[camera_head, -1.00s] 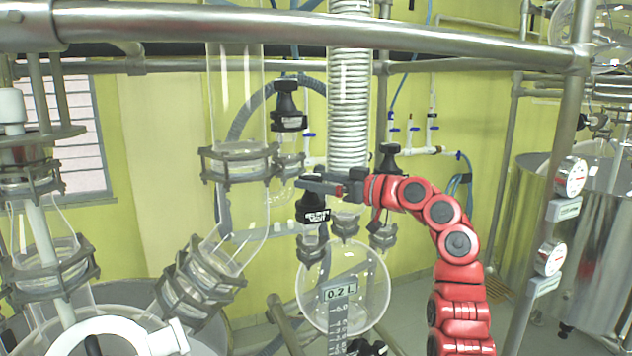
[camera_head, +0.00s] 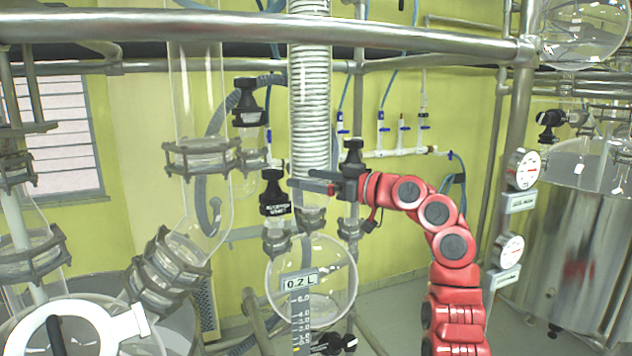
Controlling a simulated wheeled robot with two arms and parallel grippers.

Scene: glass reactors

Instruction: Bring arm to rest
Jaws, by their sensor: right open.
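My right gripper (camera_head: 312,184) is at the end of the red right arm (camera_head: 437,215), which rises from the lower right and bends left. The gripper is open and points left, with nothing seen between its fingers. Its tips are just right of a black valve knob (camera_head: 273,192) above the round glass flask (camera_head: 320,283) marked 0.2 L. In the picture they appear slightly apart from the knob; the depth gap is hard to tell. My left gripper is not in view.
A metal rail (camera_head: 270,30) crosses the top. A coiled glass condenser (camera_head: 309,95) stands behind the gripper. Clamped glass pipes (camera_head: 203,158) fill the left. A steel post with gauges (camera_head: 521,169) and a steel vessel (camera_head: 572,250) stand at the right.

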